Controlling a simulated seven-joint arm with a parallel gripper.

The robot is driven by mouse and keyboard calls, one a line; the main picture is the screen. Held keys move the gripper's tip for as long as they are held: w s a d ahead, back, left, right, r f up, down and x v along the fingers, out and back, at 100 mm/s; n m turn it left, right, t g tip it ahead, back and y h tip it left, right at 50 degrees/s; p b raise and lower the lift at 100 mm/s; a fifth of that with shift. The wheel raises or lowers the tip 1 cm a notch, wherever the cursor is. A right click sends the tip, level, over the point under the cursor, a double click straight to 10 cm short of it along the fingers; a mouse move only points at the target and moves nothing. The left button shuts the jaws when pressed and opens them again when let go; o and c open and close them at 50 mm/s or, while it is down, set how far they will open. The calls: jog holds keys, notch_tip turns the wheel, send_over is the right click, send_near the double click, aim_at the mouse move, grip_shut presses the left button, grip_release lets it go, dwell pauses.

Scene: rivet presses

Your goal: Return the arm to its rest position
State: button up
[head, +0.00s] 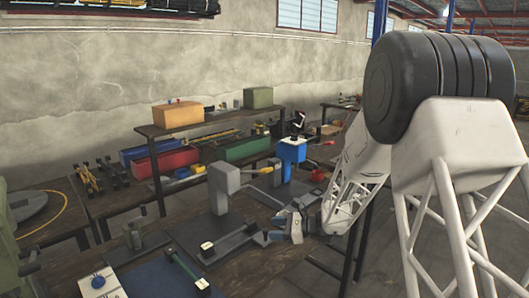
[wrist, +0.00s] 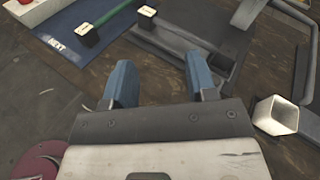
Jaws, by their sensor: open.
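My gripper (head: 287,232) is low over the workbench (head: 255,275) in the head view, near the front of a grey press (head: 222,190). In the wrist view its two blue fingers stand apart with nothing between them (wrist: 162,82). The bench edge and floor show beneath the fingers there. My white lattice arm fills the right of the head view and reaches down to the bench.
A blue mat (wrist: 62,22) marked NEXT carries a green bar with a black end block (wrist: 86,36). A shelf (head: 200,125) stands behind.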

jog(key=s+d+r+n+g+h, duration=0.1)
jog(key=s+r+n+g+h, duration=0.15)
jog(key=s+r+n, duration=0.6)
jog(key=s+d+r+n+g+h, duration=0.15)
jog(key=s+r+h, duration=0.25)
jog(key=s, duration=0.9)
jog(key=s+d+r+n+t+h, duration=0.1)
jog(key=s+d+r+n+h, duration=0.1)
jog(key=s+d, duration=0.4)
jog(key=s+d+r+n+t+h, duration=0.2)
jog(key=s+d+n+h, duration=0.3)
jog(key=s, duration=1.2)
jog(key=shift+s+d+r+n+h, duration=0.15)
jog(key=shift+s+d+n+h, duration=0.25)
jog(key=shift+h, duration=0.55)
